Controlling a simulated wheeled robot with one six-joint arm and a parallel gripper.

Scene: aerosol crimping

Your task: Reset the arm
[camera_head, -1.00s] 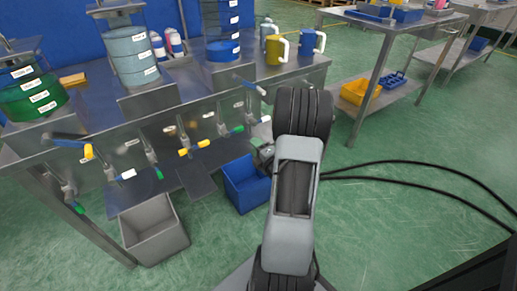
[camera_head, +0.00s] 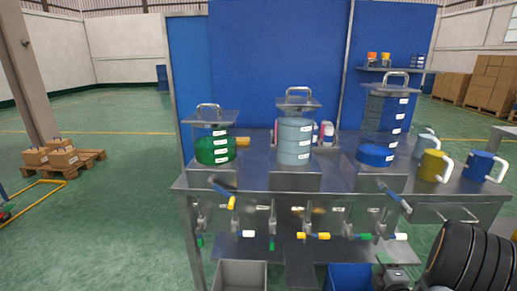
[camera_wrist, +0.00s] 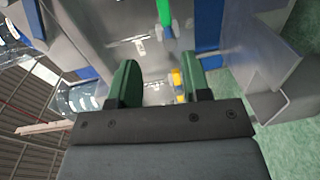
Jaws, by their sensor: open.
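My gripper (camera_wrist: 158,78) shows in the wrist view with its two green fingers apart and nothing between them. Beyond the fingers is the steel front of the bench with a green valve handle (camera_wrist: 158,12) and a yellow one (camera_wrist: 177,78). In the head view my arm (camera_head: 470,260) is at the lower right, in front of the bench; the gripper's fingers cannot be made out there.
The steel bench (camera_head: 335,182) carries clear tanks of green (camera_head: 214,150), pale blue (camera_head: 294,140) and blue (camera_head: 378,154) liquid. Yellow (camera_head: 433,165) and blue (camera_head: 480,166) jugs stand at right. Grey (camera_head: 240,274) and blue (camera_head: 349,277) bins are below.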

